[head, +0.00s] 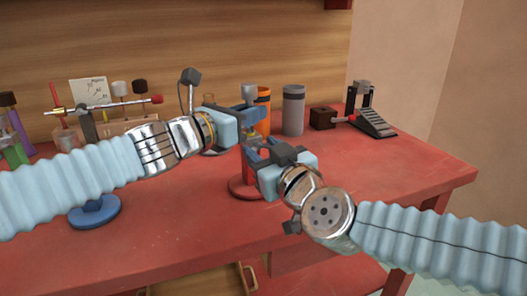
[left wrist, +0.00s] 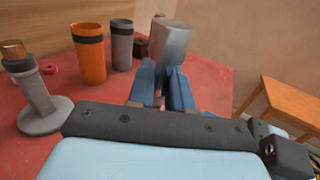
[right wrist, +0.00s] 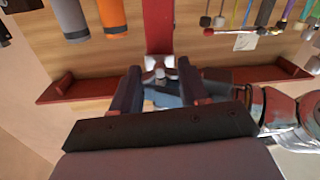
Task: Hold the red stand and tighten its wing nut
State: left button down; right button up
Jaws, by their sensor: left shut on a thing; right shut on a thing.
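The red stand (head: 243,188) is upright on the table; its round base shows below my grippers, which hide much of its post. Its red post (right wrist: 158,28) shows in the right wrist view. My left gripper (head: 252,114) is shut on the upper stand, just below a silvery cylinder (left wrist: 171,42) at the top. My right gripper (head: 255,152) is lower and shut on the wing nut, whose silvery metal (right wrist: 158,66) shows between its fingers in the right wrist view. The nut is mostly hidden in the head view.
An orange tumbler (head: 263,110) and a grey tumbler (head: 293,110) stand close behind. A black pedal (head: 373,122) is at the back right. A blue round base (head: 95,212) and several tools and mallets are at the left. The front right of the table (head: 400,180) is clear.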

jog(key=shift+m, duration=0.6)
jog(key=o, duration=1.1)
jog(key=shift+c, duration=0.2)
jog(key=v, duration=1.2)
jog(key=shift+s, duration=0.1)
pick_arm(q)
jog(key=c, duration=0.9)
grip_release()
jog(key=shift+c, duration=0.2)
